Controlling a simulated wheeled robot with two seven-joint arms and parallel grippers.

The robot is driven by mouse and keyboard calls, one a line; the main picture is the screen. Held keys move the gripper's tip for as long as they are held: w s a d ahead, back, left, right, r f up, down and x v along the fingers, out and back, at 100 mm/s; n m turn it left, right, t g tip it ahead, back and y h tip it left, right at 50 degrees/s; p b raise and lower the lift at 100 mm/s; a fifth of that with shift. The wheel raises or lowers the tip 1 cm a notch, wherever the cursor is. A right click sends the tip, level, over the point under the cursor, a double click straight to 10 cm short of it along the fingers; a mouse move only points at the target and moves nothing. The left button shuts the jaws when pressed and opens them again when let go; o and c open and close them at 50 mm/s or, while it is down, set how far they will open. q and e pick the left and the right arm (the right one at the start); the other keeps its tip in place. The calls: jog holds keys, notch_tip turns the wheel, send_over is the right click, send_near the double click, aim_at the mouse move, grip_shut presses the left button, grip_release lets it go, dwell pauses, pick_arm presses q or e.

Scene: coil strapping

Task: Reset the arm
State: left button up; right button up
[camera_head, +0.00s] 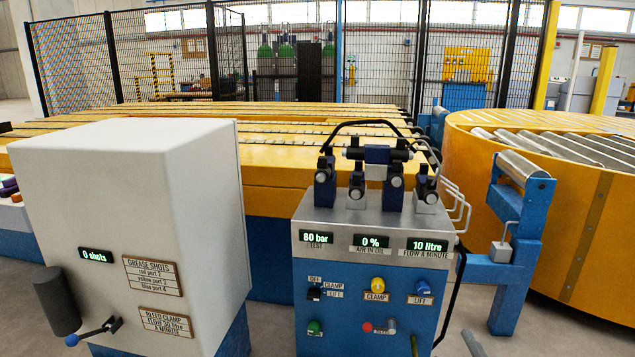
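Neither of my grippers shows in the head view, and I cannot make out my arms. In front of me stands a blue and grey hydraulic test stand (375,277). Its displays read 80 bar, 0 % and 10 litre. Its front carries a black selector (314,293), a yellow knob (378,285), a blue knob (423,288), a green knob (314,327) and a small red knob (366,327). At the left stands a white grease cabinet (120,220) with a 0 shots display, a dark cylinder (57,300) and a blue-tipped lever (92,332).
A long yellow slatted conveyor (270,145) lies behind both units. A round yellow roller table (560,210) stands at the right, beside a blue bracket (520,225). Black mesh fencing (380,60) closes the back. A narrow gap separates the cabinet and the stand.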

pick_arm(q)
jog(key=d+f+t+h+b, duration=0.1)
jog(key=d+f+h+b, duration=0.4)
jog(key=b, duration=1)
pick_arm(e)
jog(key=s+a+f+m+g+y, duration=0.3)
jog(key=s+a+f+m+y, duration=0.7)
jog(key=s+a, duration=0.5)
pick_arm(q)
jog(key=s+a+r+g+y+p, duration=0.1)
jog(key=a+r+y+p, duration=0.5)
jog(key=p, duration=2.3)
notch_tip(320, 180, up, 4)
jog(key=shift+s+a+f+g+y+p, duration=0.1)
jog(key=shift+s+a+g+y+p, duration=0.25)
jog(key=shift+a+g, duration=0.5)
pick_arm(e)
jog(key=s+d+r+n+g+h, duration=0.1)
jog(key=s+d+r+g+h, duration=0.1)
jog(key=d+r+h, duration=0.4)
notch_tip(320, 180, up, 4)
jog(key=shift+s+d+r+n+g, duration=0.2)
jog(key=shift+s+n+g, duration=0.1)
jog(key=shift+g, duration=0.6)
